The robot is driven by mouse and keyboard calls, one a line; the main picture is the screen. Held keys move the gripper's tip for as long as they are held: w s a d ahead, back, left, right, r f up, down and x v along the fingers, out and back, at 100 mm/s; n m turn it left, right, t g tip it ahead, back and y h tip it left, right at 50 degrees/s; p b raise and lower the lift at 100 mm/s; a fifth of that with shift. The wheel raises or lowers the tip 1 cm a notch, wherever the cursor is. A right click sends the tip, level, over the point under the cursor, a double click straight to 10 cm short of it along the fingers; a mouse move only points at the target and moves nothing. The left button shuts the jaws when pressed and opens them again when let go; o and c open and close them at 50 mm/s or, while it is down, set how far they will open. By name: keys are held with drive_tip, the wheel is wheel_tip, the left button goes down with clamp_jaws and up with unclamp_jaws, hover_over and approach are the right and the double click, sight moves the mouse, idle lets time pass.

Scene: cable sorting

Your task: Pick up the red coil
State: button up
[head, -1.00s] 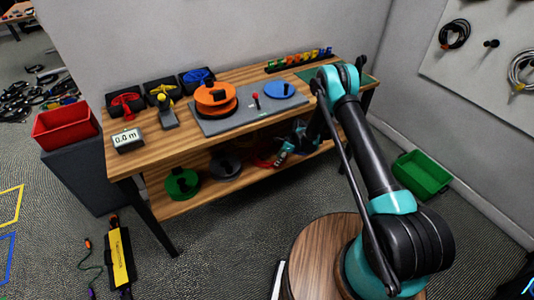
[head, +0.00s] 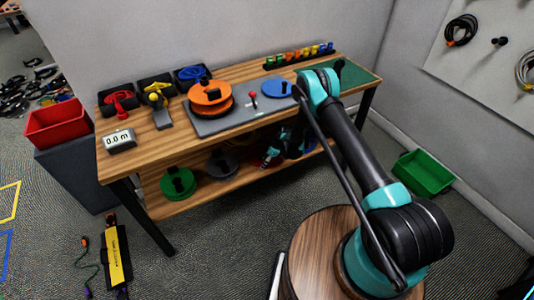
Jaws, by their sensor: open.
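A red coil (head: 119,102) lies in a black bin at the left end of the workbench top. Another red thing (head: 260,138) shows on the lower shelf, mostly hidden behind my gripper; I cannot tell its shape. My gripper (head: 268,159) is open, low at the front of the lower shelf and to the right of the grey spool (head: 222,163). It is far from the bin with the red coil. Its fingers are small and dark, and I cannot tell whether they touch anything.
The bench top (head: 165,143) holds an orange spool (head: 211,93), a blue disc (head: 277,87) and a length display (head: 120,139). A green spool (head: 178,183) sits on the lower shelf. A red crate (head: 57,122) stands left; a green crate (head: 424,173) is on the floor at right.

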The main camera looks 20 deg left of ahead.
drive_tip(key=shift+c, duration=0.2)
clamp_jaws()
drive_tip(key=shift+r, duration=0.15)
idle(0.3)
